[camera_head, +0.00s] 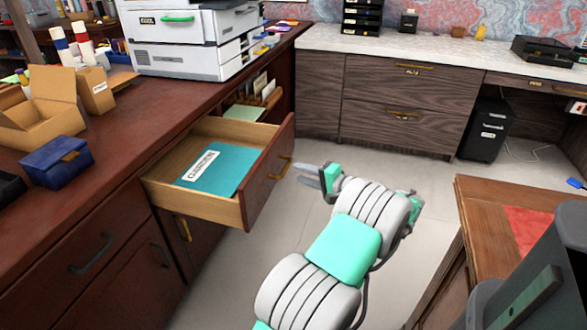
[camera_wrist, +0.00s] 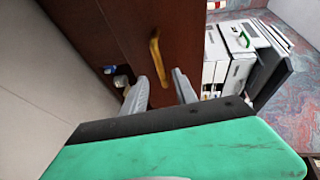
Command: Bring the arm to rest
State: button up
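My gripper (camera_head: 308,176) is at the end of my arm, in the open space just right of the pulled-out drawer (camera_head: 262,172). In the wrist view my gripper (camera_wrist: 161,76) shows two grey fingers spread apart with nothing between them. The drawer's brass handle (camera_head: 285,167) is close to the fingertips in the head view. In the wrist view the handle (camera_wrist: 157,55) shows beyond the fingers, and no contact is visible. A teal folder (camera_head: 218,168) with a white label lies in the drawer.
The dark red desk (camera_head: 130,118) on the left carries a printer (camera_head: 185,38), an open cardboard box (camera_head: 45,100) and a blue box (camera_head: 56,163). A wooden desk (camera_head: 485,220) stands at the right. Clear floor (camera_head: 400,180) lies between the desks.

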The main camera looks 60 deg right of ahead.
aim_at(287, 167)
jog(key=shift+s, duration=0.1)
jog(key=b+x, duration=0.2)
jog(key=x, duration=0.5)
jog(key=shift+w, duration=0.55)
